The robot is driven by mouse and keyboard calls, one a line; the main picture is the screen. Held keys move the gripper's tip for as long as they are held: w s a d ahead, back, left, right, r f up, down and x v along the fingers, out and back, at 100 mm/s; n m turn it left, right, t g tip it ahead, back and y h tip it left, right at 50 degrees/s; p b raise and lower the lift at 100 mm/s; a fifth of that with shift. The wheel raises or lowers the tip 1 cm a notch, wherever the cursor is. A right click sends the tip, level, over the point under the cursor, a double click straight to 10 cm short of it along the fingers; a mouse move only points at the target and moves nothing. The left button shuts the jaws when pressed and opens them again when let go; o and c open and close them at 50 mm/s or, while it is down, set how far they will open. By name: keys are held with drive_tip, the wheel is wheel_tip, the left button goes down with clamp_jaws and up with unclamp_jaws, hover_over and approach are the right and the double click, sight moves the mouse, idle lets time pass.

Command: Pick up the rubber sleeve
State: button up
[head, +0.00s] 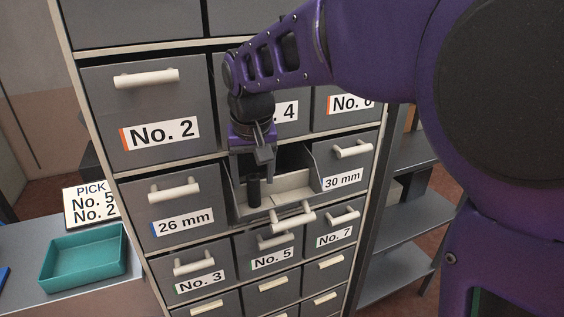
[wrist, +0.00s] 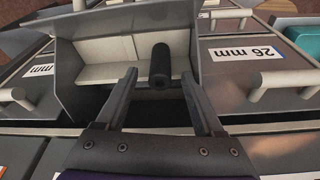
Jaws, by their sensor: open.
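The rubber sleeve is a black cylinder (head: 254,192) standing upright in the open drawer (head: 294,183) in the middle of the cabinet. My gripper (head: 264,160) is over the drawer, close to the sleeve. In the wrist view my gripper (wrist: 160,80) is open, with nothing held, and its fingers are apart from the sleeve. Contact cannot be told from the head view.
The grey cabinet has closed drawers around the open one, including 26 mm (head: 186,212), 30 mm (head: 345,175) and No. 5 (head: 270,256), with protruding handles. A teal tray (head: 84,262) is on the bench at left, beside a PICK sign (head: 91,203). Shelves (head: 405,222) stand at right.

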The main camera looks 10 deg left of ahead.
clamp_jaws()
drive_tip(key=shift+r, duration=0.2)
idle(0.4)
